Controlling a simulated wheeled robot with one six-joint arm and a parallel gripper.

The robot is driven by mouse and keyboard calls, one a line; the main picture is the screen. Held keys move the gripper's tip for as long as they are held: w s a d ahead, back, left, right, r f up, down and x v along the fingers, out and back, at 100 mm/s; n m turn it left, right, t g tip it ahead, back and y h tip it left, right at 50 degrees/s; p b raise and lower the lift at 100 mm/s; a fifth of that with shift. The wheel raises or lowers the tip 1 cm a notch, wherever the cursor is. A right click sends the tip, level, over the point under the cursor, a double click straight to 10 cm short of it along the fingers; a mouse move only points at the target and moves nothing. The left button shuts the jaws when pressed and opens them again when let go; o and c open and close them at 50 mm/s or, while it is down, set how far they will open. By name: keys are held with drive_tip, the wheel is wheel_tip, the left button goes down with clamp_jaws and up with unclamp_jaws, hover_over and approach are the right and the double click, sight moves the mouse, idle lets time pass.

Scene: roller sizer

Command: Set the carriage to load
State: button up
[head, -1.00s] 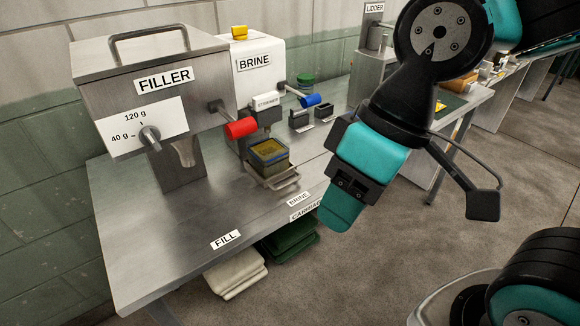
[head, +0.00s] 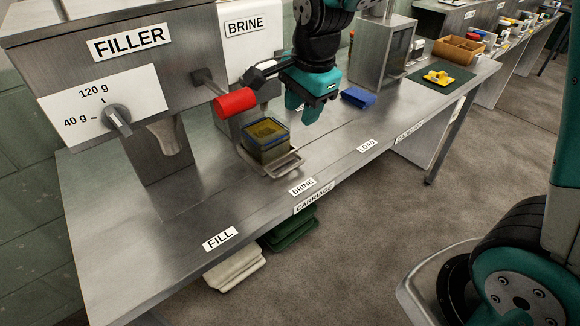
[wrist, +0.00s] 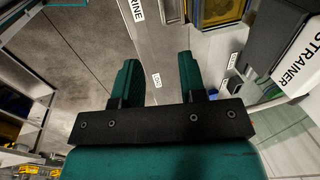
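The carriage (head: 284,164), a metal tray with a looped front handle, stands on the bench beside the BRINE label (head: 302,187). It bears a square dark container with a blue rim and olive contents (head: 265,138). The container also shows at the top of the wrist view (wrist: 220,8). The LOAD label (head: 367,145) is further right along the bench edge. My gripper (head: 302,112) points down above the bench, right of and behind the carriage handle, apart from it. In the wrist view my gripper (wrist: 158,80) has its fingers spread with nothing between them.
The filler (head: 110,75) with a red handle (head: 235,102) stands left, with the FILL label (head: 221,238) in front. The brine unit (head: 245,45) is behind my gripper. A blue object (head: 358,97) lies right of my gripper. The bench front around LOAD is clear.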

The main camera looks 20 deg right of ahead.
sight(290, 168)
drive_tip(key=w+f, duration=0.1)
drive_tip(key=f, duration=0.4)
drive_tip(key=w+f+p, duration=0.1)
drive_tip(key=f, duration=0.5)
drive_tip(key=w+a+f, duration=0.1)
drive_tip(key=f, duration=0.5)
drive_tip(key=shift+w, duration=0.1)
clamp_jaws()
